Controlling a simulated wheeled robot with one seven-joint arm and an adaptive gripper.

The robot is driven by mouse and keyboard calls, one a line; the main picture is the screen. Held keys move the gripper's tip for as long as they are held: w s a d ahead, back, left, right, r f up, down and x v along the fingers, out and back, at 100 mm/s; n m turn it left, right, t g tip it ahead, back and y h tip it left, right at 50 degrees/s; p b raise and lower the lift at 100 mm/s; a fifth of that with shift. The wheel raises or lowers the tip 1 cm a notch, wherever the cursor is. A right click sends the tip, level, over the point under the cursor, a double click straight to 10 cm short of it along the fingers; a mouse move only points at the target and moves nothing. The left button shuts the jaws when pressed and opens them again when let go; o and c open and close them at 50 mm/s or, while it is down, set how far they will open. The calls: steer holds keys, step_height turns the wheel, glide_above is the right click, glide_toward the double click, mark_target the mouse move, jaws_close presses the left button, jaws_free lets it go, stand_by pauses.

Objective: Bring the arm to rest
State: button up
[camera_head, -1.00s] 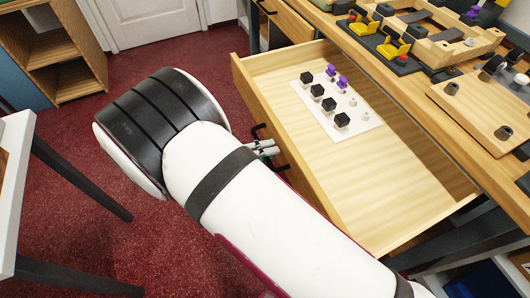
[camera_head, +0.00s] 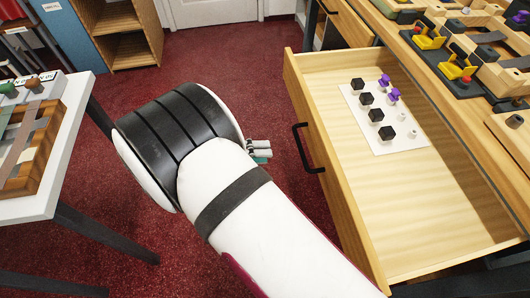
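My arm reaches across the lower middle of the head view, white with a dark banded elbow. My gripper (camera_head: 258,150) shows only in part beyond the arm, to the left of the open drawer (camera_head: 400,234). A small gap with red carpet lies between it and the black drawer handle (camera_head: 306,149). Most of the gripper is hidden behind my arm, so its fingers cannot be read.
The drawer stands pulled out, holding a white card (camera_head: 384,146) with black cubes and purple pieces. A workbench with fixtures (camera_head: 456,72) is at right. A white table (camera_head: 34,208) with a wooden frame stands at left. Red carpet (camera_head: 262,85) lies open ahead.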

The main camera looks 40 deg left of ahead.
stand_by(0.5)
steer(key=w+d+r+m+g+p, duration=0.1)
steer(key=w+d+r+m+g, duration=0.35)
steer(key=d+r+m, duration=0.35)
steer(key=w+d+r+m+g+p, duration=0.25)
steer(key=w+d+r+m, duration=0.3)
steer(key=r, duration=0.45)
steer(key=d+r+m+g+y+p, duration=0.1)
steer(key=d+r+m+g+y, duration=0.1)
steer(key=d+r+m, duration=0.5)
steer(key=d+r+m+g+y+p, duration=0.15)
steer(key=d+r+m, duration=0.25)
steer(key=d, duration=0.6)
steer(key=s+d+r+m+t+y+p, duration=0.1)
steer(key=s+d+r+m+y+p, duration=0.1)
steer(key=s+d+m, duration=0.6)
steer(key=s+d+r+m+t+y+p, duration=0.1)
steer(key=s+d+r+m+y, duration=0.3)
steer(key=m, duration=1)
steer(key=s+d+r, duration=0.2)
steer(key=s+d, duration=0.2)
steer(key=s, duration=0.1)
steer(key=shift+d+r+p, duration=0.15)
steer(key=shift+r+p, duration=0.2)
